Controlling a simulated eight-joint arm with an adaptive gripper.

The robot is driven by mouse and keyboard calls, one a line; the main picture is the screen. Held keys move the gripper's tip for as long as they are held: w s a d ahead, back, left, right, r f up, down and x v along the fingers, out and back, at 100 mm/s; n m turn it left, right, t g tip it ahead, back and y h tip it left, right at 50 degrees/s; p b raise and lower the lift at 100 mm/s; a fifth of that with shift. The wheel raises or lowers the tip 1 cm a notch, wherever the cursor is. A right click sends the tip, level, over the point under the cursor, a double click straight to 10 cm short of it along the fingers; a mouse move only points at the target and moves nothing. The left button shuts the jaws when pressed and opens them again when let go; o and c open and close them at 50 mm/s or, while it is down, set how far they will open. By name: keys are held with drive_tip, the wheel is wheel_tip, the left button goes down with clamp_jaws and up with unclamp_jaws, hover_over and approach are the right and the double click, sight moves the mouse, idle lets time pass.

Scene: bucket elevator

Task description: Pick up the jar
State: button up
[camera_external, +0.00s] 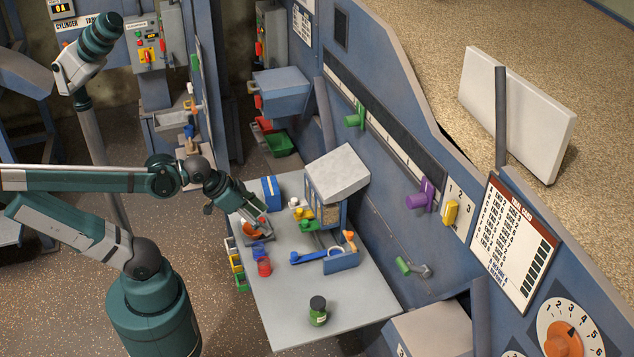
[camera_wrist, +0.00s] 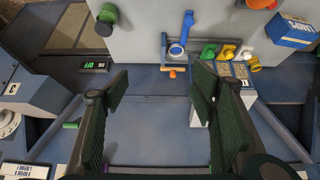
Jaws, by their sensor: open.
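The jar (camera_external: 318,314) is a small green jar with a dark lid. It stands upright near the front end of the grey table (camera_external: 350,310), clear of other things. In the wrist view, a green thing with a dark top (camera_wrist: 105,20) near the upper left looks like the same jar. My gripper (camera_external: 262,222) is over the far left part of the table, well away from the jar. In the wrist view its two fingers (camera_wrist: 160,85) are spread wide with nothing between them.
A blue box (camera_external: 271,191) and a grey-topped stand (camera_external: 337,172) are farther back. The blue wall panel (camera_external: 385,235) borders the right side. The table around the jar is bare.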

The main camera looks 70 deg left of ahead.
sight(315, 297)
drive_tip(key=w+d+f+m+g+h+b, duration=0.1)
drive_tip(key=w+d+f+m, duration=0.3)
drive_tip(key=f, duration=0.4)
drive_tip(key=w+d+f+m+g+h+b, duration=0.2)
drive_tip(key=w+d+f+m+h+b, duration=0.2)
drive_tip(key=f, duration=0.5)
drive_tip(key=w+d+f+m+g+h+b, duration=0.1)
drive_tip(key=w+d+f+m+h+b, duration=0.2)
drive_tip(key=w+d+f+m, duration=0.2)
drive_tip(key=shift+s+x, duration=0.2)
drive_tip(key=shift+x, duration=0.55)
drive_tip(key=shift+s+x, duration=0.15)
drive_tip(key=shift+x, duration=0.55)
drive_tip(key=shift+s+x, duration=0.2)
drive_tip(key=shift+x, duration=0.55)
drive_tip(key=shift+d+f+m+g+h+b, duration=0.15)
drive_tip(key=shift+d+f+m+b, duration=0.15)
drive_tip(key=shift+f+m, duration=0.15)
drive_tip(key=shift+d+f+m+g+h+b, duration=0.15)
drive_tip(key=shift+d+f+m+b, duration=0.15)
drive_tip(key=shift+f, duration=0.3)
drive_tip(key=shift+x, duration=1.3)
drive_tip(key=shift+b, duration=0.3)
drive_tip(key=shift+b+x, duration=0.85)
drive_tip(key=shift+x, duration=1.75)
drive_tip(key=shift+s, duration=0.1)
drive_tip(key=shift+r, duration=0.1)
